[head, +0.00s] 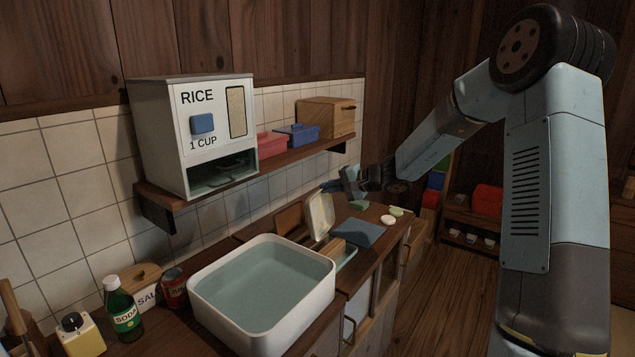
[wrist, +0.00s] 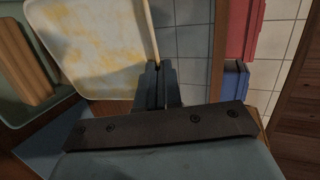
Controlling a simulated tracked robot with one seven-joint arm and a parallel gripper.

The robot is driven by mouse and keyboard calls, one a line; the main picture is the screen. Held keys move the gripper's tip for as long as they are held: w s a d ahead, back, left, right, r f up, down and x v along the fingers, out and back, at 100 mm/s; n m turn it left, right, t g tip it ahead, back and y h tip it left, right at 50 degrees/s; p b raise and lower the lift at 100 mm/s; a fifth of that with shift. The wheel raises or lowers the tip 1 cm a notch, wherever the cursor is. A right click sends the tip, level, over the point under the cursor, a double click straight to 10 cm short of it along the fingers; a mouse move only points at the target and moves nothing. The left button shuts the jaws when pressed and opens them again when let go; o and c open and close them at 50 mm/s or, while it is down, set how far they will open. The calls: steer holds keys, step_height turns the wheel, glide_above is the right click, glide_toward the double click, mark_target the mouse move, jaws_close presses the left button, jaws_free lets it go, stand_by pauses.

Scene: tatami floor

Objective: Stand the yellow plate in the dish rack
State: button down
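The yellow plate (head: 320,214) is squarish, with a pale rim and mottled yellow face. It is tilted up on edge beyond the sink, and fills the upper left of the wrist view (wrist: 92,45). My gripper (head: 337,187) is at its upper right corner in the head view. In the wrist view the fingers (wrist: 160,78) are close together with the plate's edge between them. What looks like the dish rack (head: 347,258), a pale green tray with a slatted wooden part, is just below the plate. Whether the plate touches it is unclear.
The white sink basin (head: 262,329) stands in front. A blue cloth (head: 362,233) lies to the right of the tray. A wall shelf (head: 240,176) holds the rice dispenser (head: 160,130) and a red box (head: 271,144). A soda bottle (head: 122,310) stands at the near left.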

mark_target(324, 211)
steer(key=shift+w+a+f+m+t, duration=0.4)
steer(key=shift+a+f+t, duration=0.15)
steer(key=shift+f, duration=0.3)
steer(key=shift+w+a+f+m+t, duration=0.25)
steer(key=shift+w+a+f+t, duration=0.25)
steer(key=shift+f, duration=0.4)
steer(key=shift+w+a+f+m+t, duration=0.35)
steer(key=shift+a+f+t, duration=0.25)
steer(key=shift+f, duration=0.25)
steer(key=shift+s+f, duration=0.15)
steer(key=shift+f, duration=1.65)
stand_by(1.9)
steer(key=c, duration=1.2)
jaws_free()
steer(key=shift+c, duration=0.2)
steer(key=shift+s+d, duration=0.1)
steer(key=shift+d, duration=0.05)
steer(key=v, duration=1.3)
steer(key=shift+d+f, duration=0.15)
steer(key=shift+d, duration=0.1)
